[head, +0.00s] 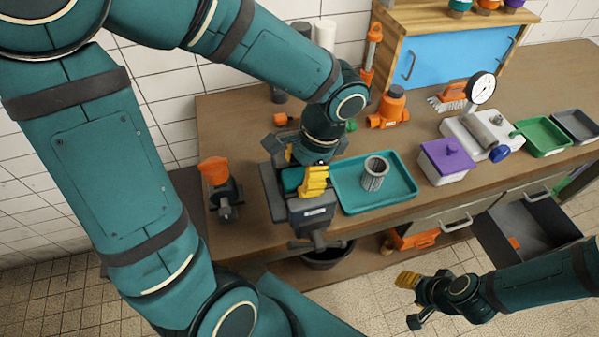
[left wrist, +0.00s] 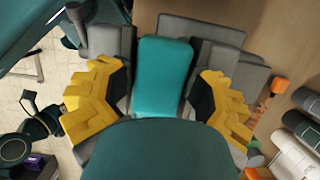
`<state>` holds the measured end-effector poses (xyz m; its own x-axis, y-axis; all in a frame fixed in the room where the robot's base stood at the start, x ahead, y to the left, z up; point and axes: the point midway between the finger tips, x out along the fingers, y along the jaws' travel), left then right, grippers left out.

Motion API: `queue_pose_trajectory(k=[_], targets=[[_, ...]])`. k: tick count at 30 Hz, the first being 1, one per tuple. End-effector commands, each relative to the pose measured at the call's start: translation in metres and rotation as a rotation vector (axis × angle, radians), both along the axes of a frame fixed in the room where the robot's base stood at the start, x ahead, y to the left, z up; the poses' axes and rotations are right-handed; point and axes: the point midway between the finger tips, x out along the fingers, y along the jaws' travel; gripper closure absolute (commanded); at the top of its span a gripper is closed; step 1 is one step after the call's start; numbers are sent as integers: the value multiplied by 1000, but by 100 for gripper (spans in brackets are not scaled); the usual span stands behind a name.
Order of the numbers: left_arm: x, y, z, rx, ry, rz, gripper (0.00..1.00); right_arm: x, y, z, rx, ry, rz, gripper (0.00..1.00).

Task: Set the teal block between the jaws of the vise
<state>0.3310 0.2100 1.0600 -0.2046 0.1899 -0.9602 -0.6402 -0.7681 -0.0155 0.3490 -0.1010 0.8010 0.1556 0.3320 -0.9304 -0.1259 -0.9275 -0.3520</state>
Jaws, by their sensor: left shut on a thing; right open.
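The teal block (left wrist: 162,75) is between the yellow fingers of my left gripper (left wrist: 160,97) in the left wrist view. The grey vise (left wrist: 198,27) lies around and under it, with a grey jaw on each side of the block. In the head view the vise (head: 311,212) stands at the front edge of the bench, and my left gripper (head: 302,180) is over it, shut on the block (head: 291,177). Whether the block rests on the vise is hidden. My right gripper (head: 411,300) is open and empty, low in front of the bench, away from the vise.
A teal tray (head: 408,192) with a grey metal basket (head: 375,174) is right of the vise. A purple-lidded box (head: 447,160) stands beyond it. An orange-topped device (head: 216,172) is to the left. An open drawer (head: 527,228) juts out at the right.

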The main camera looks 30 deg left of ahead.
Motion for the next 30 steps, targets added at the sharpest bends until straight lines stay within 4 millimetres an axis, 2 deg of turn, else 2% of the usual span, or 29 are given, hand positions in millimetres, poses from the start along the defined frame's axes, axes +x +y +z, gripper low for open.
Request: queue_pose_trajectory(k=[1, 18, 19, 21, 22, 30], targets=[[-3, -2, -10, -9, 14, -4, 79, 0, 0, -2, 0, 0, 0, 53], [-2, -6, -4, -11, 12, -14, 81, 0, 0, 3, 0, 0, 0, 53], [-2, -6, -4, -11, 12, -15, 28, 0, 0, 3, 0, 0, 0, 53], [-2, -6, -4, -11, 12, -15, 4, 0, 0, 3, 0, 0, 0, 53], [-2, -6, -4, -12, 13, -16, 0, 0, 0, 3, 0, 0, 0, 53], [-1, -6, -3, -10, 9, -16, 0, 0, 0, 3, 0, 0, 0, 53]])
